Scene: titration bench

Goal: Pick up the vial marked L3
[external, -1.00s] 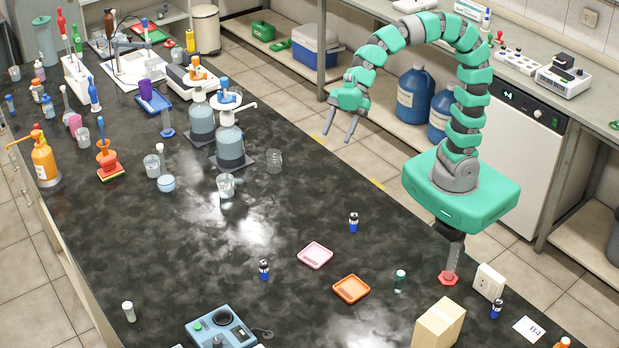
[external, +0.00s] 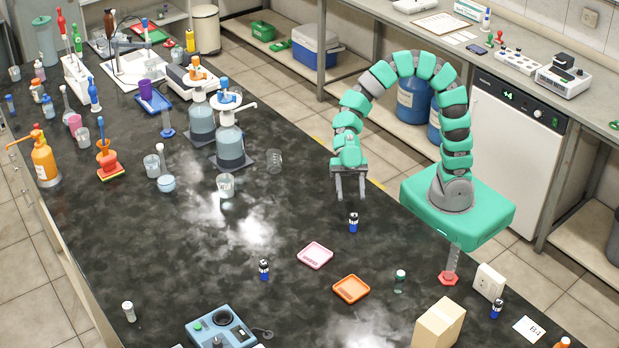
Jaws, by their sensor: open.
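Several small vials stand on the black bench; no label can be read at this size, so I cannot tell which is L3. One blue vial with a dark cap (external: 353,222) stands just below my gripper (external: 350,195) in the picture. My gripper is open, empty and points down, with its fingertips apart from that vial. A similar blue vial (external: 264,271) stands left of the pink dish, and another (external: 497,309) stands at the right by a white socket box. A white-capped vial (external: 129,312) stands at the lower left.
A pink dish (external: 315,255) and an orange dish (external: 351,289) lie below the gripper in the picture. A cardboard box (external: 438,324) stands at the lower right. A beaker (external: 274,161) and dispenser bottles (external: 229,145) stand to the left. The bench around the nearest blue vial is clear.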

